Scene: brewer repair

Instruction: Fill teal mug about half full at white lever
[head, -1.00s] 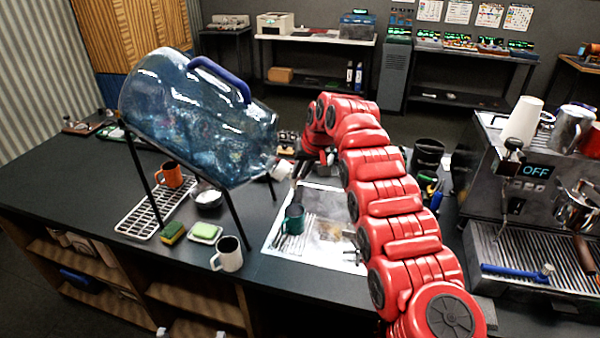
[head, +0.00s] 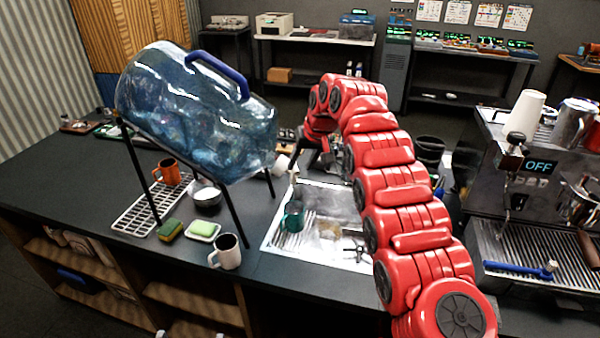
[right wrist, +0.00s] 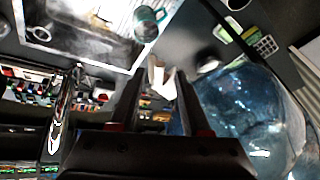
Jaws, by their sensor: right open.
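The teal mug (head: 293,214) stands under the spout, at the left side of the sink; it also shows in the right wrist view (right wrist: 147,24). The big blue water jug (head: 200,115) lies tilted on a black stand, its neck to the right. The white lever (head: 282,164) is at the jug's mouth, above the mug. My right gripper (head: 298,163) is open just right of the lever. In the right wrist view the white lever (right wrist: 161,76) appears between the two fingertips; contact cannot be told. My left gripper is not in view.
The sink (head: 328,207) has a faucet (head: 356,248) at its front right. An orange mug (head: 168,171), a white mug (head: 226,251), a sponge (head: 170,229) and a soap dish (head: 203,230) stand at left. An espresso machine (head: 530,190) fills the right.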

